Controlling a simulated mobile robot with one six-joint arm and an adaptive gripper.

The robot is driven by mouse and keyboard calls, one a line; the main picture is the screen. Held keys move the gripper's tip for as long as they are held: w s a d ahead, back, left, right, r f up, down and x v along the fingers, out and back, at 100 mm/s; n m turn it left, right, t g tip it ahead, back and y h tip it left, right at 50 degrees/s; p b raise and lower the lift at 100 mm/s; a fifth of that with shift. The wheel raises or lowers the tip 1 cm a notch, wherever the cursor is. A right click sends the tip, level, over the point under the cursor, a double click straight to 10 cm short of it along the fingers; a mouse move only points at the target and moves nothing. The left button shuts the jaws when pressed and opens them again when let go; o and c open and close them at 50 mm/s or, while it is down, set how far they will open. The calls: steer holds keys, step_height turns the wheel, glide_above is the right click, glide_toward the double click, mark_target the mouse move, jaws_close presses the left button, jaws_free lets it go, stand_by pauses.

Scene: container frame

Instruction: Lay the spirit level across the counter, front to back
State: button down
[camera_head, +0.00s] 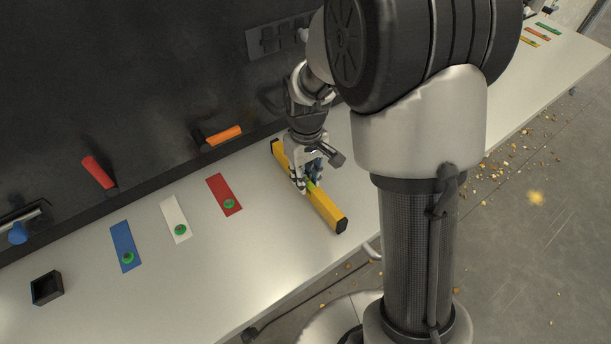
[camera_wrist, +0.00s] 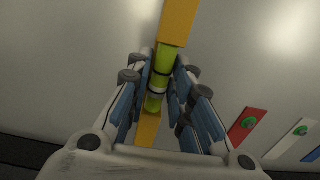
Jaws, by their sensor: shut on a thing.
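The spirit level (camera_head: 328,211) is a yellow bar with black end caps and a bright green vial in its middle. It spans the pale counter (camera_head: 265,262) front to back, one end by the dark back wall and the other near the front edge. My gripper (camera_head: 307,184) points down and is shut on its middle, around the green vial part. In the wrist view the level (camera_wrist: 178,22) runs between the fingers of my gripper (camera_wrist: 158,88), which hide part of its sides. I cannot tell whether it touches the counter.
Left of the level lie a red plate (camera_head: 220,188), a white plate (camera_head: 172,212) and a blue plate (camera_head: 122,238), each with a green disc. A small black box (camera_head: 47,288) stands farther left. Red and orange handles (camera_head: 98,171) stick out at the wall.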

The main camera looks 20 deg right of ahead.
steer(key=shift+f+b, duration=0.45)
steer(key=shift+f, duration=0.15)
stand_by(0.3)
steer(key=c, duration=1.3)
jaws_free()
steer(key=shift+c, duration=0.2)
